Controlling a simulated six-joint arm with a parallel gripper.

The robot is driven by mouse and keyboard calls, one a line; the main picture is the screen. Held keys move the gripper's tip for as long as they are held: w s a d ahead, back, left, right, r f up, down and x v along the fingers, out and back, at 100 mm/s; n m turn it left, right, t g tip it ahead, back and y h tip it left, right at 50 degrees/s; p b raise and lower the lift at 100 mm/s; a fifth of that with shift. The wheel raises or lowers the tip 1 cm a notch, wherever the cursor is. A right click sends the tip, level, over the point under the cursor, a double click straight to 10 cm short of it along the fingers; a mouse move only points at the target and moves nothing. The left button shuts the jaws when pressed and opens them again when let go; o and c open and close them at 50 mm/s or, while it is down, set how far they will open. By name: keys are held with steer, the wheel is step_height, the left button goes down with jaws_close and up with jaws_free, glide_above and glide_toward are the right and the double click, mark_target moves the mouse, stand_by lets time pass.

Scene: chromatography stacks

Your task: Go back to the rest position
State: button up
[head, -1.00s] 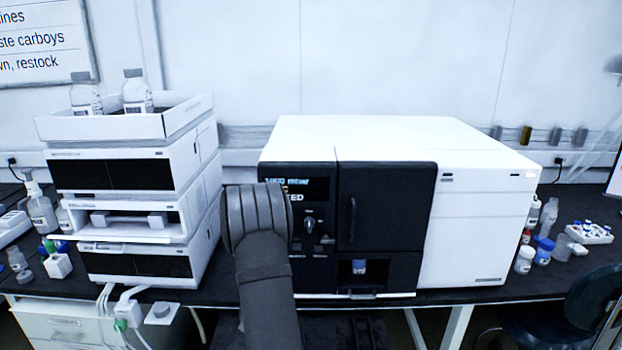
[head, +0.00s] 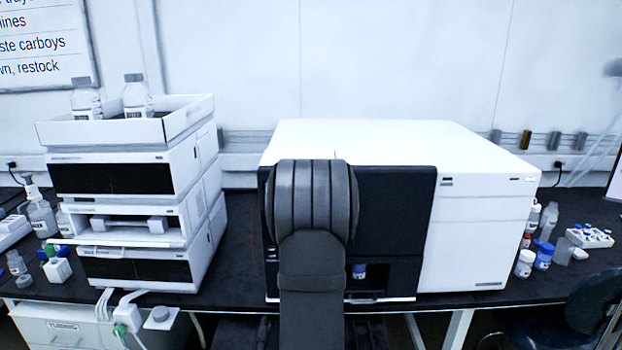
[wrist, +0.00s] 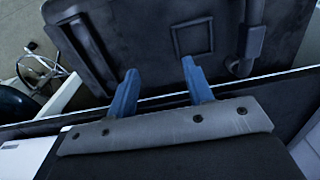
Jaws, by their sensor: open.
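My gripper (wrist: 159,66) shows in the wrist view, with its two blue fingers apart and nothing between them. In the head view my arm stands upright in front of the large white and black instrument (head: 488,225) and hides much of its dark front, including the display. The gripper itself is hidden in the head view. A small blue-capped vial (head: 359,271) stands in the lower front recess of the instrument, just right of my arm.
A white stack of modules (head: 128,220) stands at the left, with two bottles in its top tray (head: 100,131). Small bottles (head: 543,254) and a vial rack (head: 590,237) sit at the right. The dark bench (head: 235,270) is bare between stack and instrument.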

steer(key=s+d, duration=0.3)
steer(key=d, duration=0.9)
steer(key=s+d, duration=0.3)
steer(key=d, duration=1)
steer(key=w+a+f, duration=0.3)
steer(key=a, duration=0.1)
steer(key=shift+w+f, duration=0.25)
steer(key=shift+w, duration=0.15)
steer(key=shift+a, duration=0.1)
